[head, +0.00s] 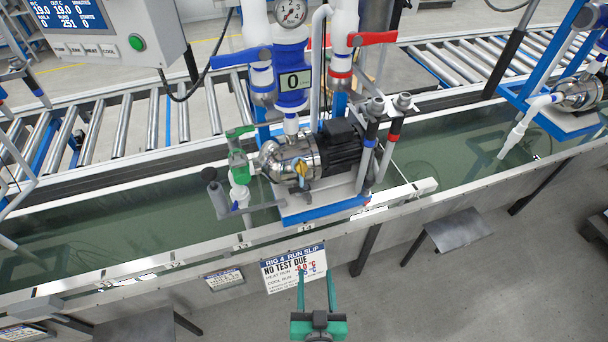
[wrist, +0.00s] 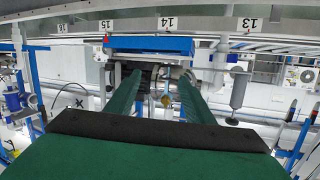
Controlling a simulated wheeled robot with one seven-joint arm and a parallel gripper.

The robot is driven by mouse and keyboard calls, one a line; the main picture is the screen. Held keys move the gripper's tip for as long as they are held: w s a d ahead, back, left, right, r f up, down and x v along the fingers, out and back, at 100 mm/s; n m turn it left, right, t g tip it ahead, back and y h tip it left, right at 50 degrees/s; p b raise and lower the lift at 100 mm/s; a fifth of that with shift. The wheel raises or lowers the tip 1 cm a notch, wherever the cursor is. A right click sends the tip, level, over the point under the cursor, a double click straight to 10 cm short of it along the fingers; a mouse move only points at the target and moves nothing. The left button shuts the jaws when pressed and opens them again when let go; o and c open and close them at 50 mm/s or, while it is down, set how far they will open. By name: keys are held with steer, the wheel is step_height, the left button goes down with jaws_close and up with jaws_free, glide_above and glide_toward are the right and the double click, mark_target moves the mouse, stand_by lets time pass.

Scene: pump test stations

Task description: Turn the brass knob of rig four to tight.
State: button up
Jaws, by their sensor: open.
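The brass knob (head: 302,168) is a small yellow-gold part on the front of the steel pump (head: 284,160) of rig four. In the wrist view, the brass knob (wrist: 166,101) shows small between my fingers, farther off. Its exact setting is too small to read. My gripper (head: 316,276) is open and empty, in front of the tank's near side and well short of the knob. Its two green fingers also frame the wrist view (wrist: 157,90). A slip (head: 293,268) headed "RIG 4 RUN SLIP" and "NO TEST DUE" hangs just beyond the fingertips.
The pump sits on a blue-edged base (head: 325,211) over the water tank (head: 440,150). A green-handled valve (head: 240,160) and a grey cylinder (head: 215,190) stand left of it. Red (head: 372,38) and blue (head: 240,57) lever handles are above. The tank's metal rim (head: 160,268) lies between gripper and pump.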

steer(key=w+r+n+t+y, duration=0.15)
steer(key=w+r, duration=0.35)
steer(key=w, duration=0.5)
steer(key=n+y, duration=0.3)
steer(key=y, duration=0.1)
glide_toward(303, 172)
steer(key=x, duration=0.8)
steer(key=shift+w+a, duration=0.1)
steer(key=shift+w, duration=0.3)
steer(key=c, duration=1)
